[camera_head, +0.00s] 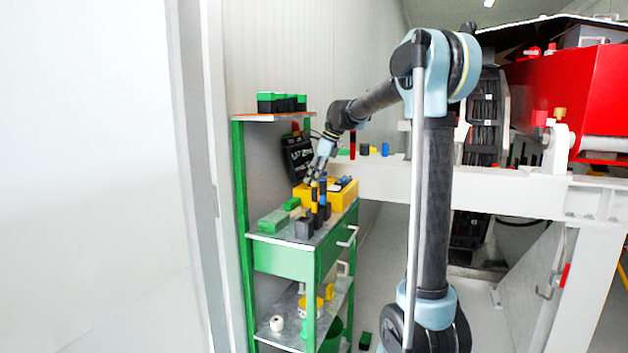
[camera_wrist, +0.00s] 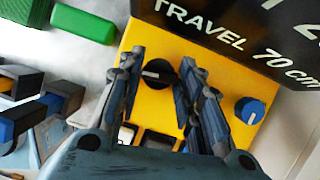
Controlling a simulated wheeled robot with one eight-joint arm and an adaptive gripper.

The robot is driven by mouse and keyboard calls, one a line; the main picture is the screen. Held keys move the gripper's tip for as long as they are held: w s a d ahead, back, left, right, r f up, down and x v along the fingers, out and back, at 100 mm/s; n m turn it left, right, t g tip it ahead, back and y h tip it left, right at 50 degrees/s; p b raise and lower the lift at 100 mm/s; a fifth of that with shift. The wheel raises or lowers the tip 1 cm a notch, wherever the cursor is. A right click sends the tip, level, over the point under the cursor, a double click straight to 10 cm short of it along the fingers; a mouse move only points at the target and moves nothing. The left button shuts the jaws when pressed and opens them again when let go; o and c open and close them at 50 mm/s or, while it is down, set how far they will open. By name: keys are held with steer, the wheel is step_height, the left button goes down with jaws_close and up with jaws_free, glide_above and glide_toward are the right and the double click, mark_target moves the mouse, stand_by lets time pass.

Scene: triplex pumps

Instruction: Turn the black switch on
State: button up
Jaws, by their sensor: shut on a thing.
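The black switch (camera_wrist: 154,84) is a round black knob with a pale pointer line on the yellow box (camera_wrist: 110,124). In the wrist view it sits between the two fingers of my gripper (camera_wrist: 160,66), which are shut on it from both sides. The pointer line lies roughly sideways in that view. A blue knob (camera_wrist: 250,106) with a white line is on the same box, to the right of my fingers. In the head view, my gripper (camera_head: 314,177) reaches down to the yellow box (camera_head: 345,199) on the green cart, and the black switch cannot be made out.
A black sign with white lettering (camera_wrist: 240,36) stands just behind the switch. Green blocks (camera_wrist: 84,22) and dark and blue pieces (camera_wrist: 22,122) lie to the left. The green cart (camera_head: 285,259) stands against the wall. A white beam (camera_head: 450,187) runs to its right.

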steer(key=n, duration=0.1)
steer(key=n+g, duration=0.1)
steer(key=n, duration=0.1)
steer(key=n+g, duration=0.1)
steer(key=n, duration=0.1)
steer(key=shift+w, duration=0.35)
steer(key=n, duration=0.2)
steer(key=n+g+h, duration=0.1)
steer(key=n, duration=0.2)
steer(key=shift+w+g, duration=0.1)
steer(key=shift+g, duration=0.2)
steer(key=shift+a, duration=0.1)
steer(key=o, duration=1.1)
steer(key=shift+c, duration=0.2)
steer(key=shift+r, duration=0.1)
steer(key=v, duration=0.7)
steer(key=shift+w+r, duration=0.15)
steer(key=shift+r, duration=0.15)
